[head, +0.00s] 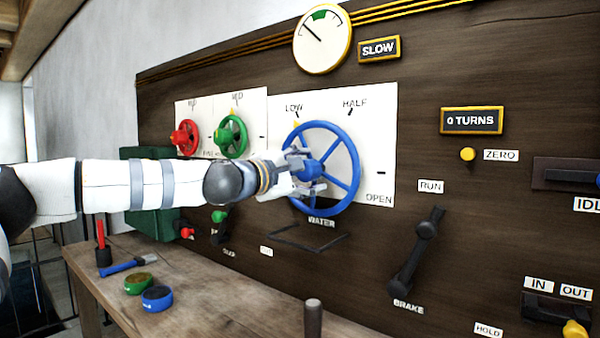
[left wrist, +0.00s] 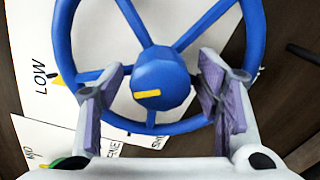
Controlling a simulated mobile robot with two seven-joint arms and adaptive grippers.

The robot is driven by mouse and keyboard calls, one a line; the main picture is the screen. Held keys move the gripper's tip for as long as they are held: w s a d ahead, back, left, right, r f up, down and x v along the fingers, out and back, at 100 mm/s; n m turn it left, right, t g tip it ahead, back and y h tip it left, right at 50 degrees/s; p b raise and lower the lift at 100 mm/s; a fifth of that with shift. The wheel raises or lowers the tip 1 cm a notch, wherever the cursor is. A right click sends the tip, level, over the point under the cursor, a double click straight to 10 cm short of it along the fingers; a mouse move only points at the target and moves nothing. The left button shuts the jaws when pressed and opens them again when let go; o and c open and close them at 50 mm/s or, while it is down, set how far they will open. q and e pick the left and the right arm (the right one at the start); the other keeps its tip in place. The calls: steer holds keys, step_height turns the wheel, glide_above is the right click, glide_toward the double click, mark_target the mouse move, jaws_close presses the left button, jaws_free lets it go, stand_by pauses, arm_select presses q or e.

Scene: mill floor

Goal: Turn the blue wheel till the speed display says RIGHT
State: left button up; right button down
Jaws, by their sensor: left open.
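The blue wheel (head: 349,194) is mounted on the dark panel over a white plate marked LOW, HALF and OPEN, with WATER written below. The speed display (head: 379,48) reads SLOW, beside a round dial (head: 322,39) whose needle points to the upper left, off the green band. My left gripper (head: 303,172) is at the wheel's hub. In the left wrist view the fingers (left wrist: 165,100) are open, one on each side of the blue hub (left wrist: 160,80) with its yellow mark; I cannot tell whether they touch it. My right gripper is not in view.
A red wheel (head: 185,138) and a green wheel (head: 231,137) are left of the blue one. A black brake lever (head: 415,258) is at its lower right. A turns counter (head: 471,121) reads 0 TURNS. A wooden bench (head: 200,290) below holds tools and two round tins.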

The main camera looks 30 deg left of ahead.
arm_select(q)
steer(key=s+a, duration=0.1)
steer(key=s, duration=1)
steer(key=shift+s, duration=0.35)
